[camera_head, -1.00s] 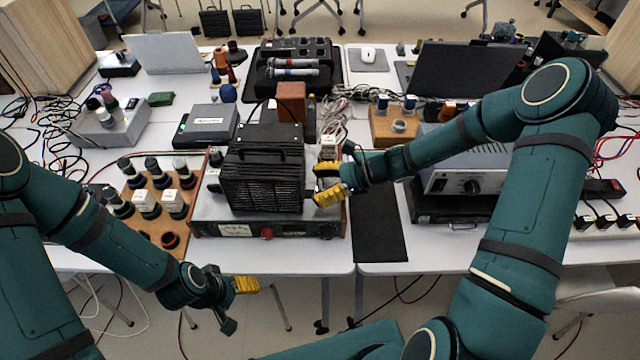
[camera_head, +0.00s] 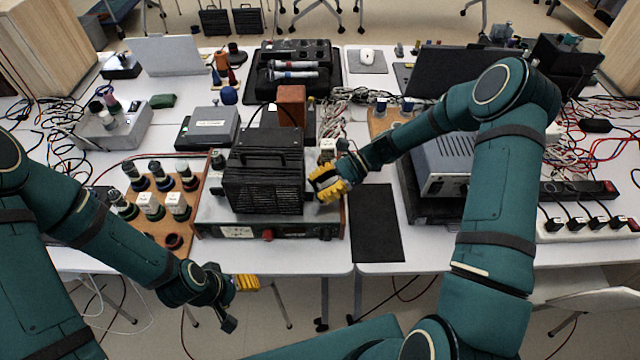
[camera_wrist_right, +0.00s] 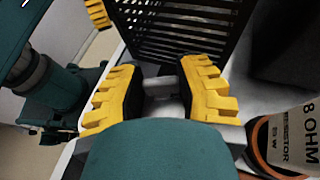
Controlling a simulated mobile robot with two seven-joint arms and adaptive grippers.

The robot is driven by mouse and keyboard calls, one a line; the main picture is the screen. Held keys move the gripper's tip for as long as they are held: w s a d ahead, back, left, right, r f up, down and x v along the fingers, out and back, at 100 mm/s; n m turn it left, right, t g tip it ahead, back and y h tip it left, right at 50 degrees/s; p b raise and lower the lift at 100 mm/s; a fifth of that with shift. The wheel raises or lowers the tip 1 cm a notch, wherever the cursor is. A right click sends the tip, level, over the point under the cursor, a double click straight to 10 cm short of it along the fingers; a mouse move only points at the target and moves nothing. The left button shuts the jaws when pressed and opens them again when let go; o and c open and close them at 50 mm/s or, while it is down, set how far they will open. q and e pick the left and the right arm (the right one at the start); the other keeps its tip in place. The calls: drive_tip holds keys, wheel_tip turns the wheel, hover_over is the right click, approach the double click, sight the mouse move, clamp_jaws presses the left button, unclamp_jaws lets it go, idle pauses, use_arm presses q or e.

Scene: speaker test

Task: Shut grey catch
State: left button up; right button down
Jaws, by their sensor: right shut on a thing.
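A black slatted box (camera_head: 262,186) with a top handle stands on a grey instrument (camera_head: 236,231) at the table's front. My right gripper (camera_head: 328,184) is at the box's right side, low over the instrument's top. In the right wrist view, its yellow fingers (camera_wrist_right: 163,82) are shut on a small grey bar (camera_wrist_right: 164,87), seemingly the grey catch. The slatted side (camera_wrist_right: 185,25) is just beyond the fingertips. The fingers hide the catch in the head view. My left gripper (camera_head: 236,292) hangs in front of the table edge, away from the box; its opening is unclear.
A resistor labelled 8 OHM (camera_wrist_right: 290,140) stands close beside my right gripper. A wooden rack (camera_head: 190,222) with several dark plugs is left of the instrument. A black mat (camera_head: 375,222) lies bare to the right. A grey power unit (camera_head: 445,165) stands behind my right arm.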

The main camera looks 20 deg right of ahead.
drive_tip(key=shift+a, duration=0.1)
drive_tip(key=c, duration=0.6)
unclamp_jaws()
drive_tip(key=v, duration=1.2)
drive_tip(key=shift+w, duration=0.1)
